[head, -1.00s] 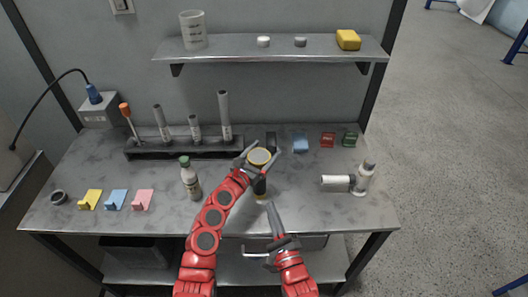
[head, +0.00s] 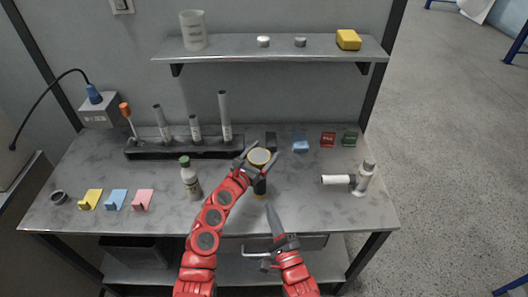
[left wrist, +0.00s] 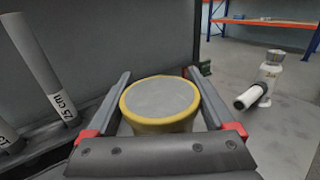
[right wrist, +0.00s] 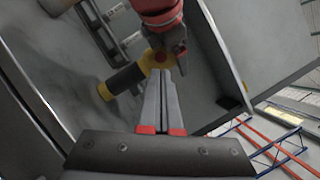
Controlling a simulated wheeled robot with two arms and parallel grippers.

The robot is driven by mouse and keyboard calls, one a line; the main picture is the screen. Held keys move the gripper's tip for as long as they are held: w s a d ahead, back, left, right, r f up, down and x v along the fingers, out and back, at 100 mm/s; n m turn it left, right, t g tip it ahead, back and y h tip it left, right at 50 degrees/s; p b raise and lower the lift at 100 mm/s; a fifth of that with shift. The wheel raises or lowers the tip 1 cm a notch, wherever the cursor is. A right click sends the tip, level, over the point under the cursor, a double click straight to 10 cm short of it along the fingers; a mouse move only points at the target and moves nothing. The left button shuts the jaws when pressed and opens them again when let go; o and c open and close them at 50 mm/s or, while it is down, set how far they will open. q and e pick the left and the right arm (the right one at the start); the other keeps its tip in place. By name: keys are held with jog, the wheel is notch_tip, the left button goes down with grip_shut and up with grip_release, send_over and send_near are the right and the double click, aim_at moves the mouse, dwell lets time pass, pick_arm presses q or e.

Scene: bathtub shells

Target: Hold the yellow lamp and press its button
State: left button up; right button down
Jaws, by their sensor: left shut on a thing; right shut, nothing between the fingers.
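The yellow lamp (head: 260,186) has a round grey face with a yellow rim, a black body and a yellow end. My left gripper (head: 259,155) is shut around its head, and the face fills the space between the fingers in the left wrist view (left wrist: 160,100). In the right wrist view the lamp's black body (right wrist: 127,79) lies at a slant, with a red button (right wrist: 160,58) showing on its yellow head. My right gripper (head: 268,206) is shut and empty, below the lamp in the head view. Its closed fingertips (right wrist: 168,72) appear just below the button; contact cannot be told.
A black rack (head: 140,151) with grey tubes is behind. A white fitting with a side tube (head: 362,180) stands at the right. A shelf (head: 240,56) hangs above. The front right tabletop is clear.

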jog(key=w+a+n+g+y, duration=0.1)
jog(key=w+n+y, duration=0.3)
jog(key=n, duration=1.3)
jog(key=w+a+r+n+g+y, duration=0.1)
jog(key=w+n+g+y, duration=0.1)
jog(key=n, duration=1.6)
jog(key=shift+w+r+g+y, duration=0.3)
jog(key=shift+w+g+y, duration=0.1)
jog(key=shift+w+y, duration=0.6)
